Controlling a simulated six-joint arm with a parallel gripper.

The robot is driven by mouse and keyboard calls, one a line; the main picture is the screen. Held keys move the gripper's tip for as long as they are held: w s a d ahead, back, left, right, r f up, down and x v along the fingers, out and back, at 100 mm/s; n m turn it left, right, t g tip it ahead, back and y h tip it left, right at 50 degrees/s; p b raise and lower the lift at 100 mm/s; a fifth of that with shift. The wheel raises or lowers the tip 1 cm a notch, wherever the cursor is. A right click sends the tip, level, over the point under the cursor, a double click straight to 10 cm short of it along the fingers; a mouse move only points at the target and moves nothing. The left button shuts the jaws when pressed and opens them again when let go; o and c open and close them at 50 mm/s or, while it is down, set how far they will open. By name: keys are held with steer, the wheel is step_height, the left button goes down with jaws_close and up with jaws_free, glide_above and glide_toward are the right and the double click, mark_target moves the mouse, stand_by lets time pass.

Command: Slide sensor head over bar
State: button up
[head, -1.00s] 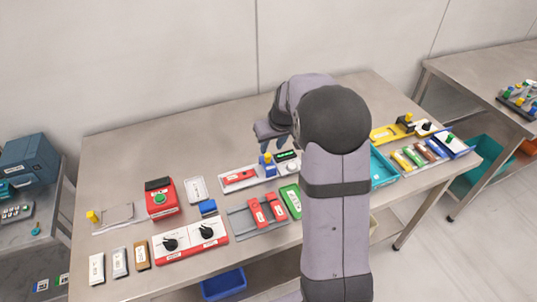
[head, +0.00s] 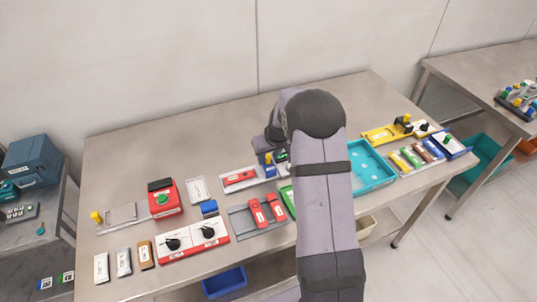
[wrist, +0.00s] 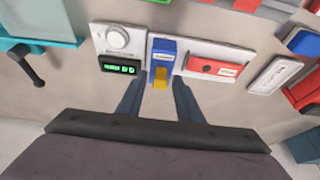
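The blue sensor head (wrist: 162,52) with a yellow grip (wrist: 160,78) sits on a pale grey track in the wrist view. The red bar (wrist: 212,67) with a white label lies to its right on the same track, apart from it. In the head view the sensor head (head: 268,169) is right of the red bar (head: 240,178). My gripper (wrist: 157,84) is open, with its two dark fingers either side of the yellow grip and visible gaps between. In the head view my arm hides most of the gripper.
A black display with green digits (wrist: 119,67) and a white dial (wrist: 118,38) stand left of the sensor head in the wrist view. A white labelled plate (wrist: 275,74) is at the right. In the head view a teal tray (head: 372,187) stands right of my arm.

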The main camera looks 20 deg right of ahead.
steer(key=shift+c, duration=0.4)
jaws_close()
steer(key=a, duration=1.1)
steer(key=shift+p, duration=0.4)
steer(key=shift+d, duration=0.1)
steer(key=shift+o, duration=0.4)
jaws_free()
steer(key=shift+a, duration=0.2)
steer(key=shift+d, duration=0.15)
steer(key=b+v, duration=0.2)
steer(key=v, duration=0.5)
steer(key=shift+r+b, duration=0.15)
steer(key=shift+b, duration=0.15)
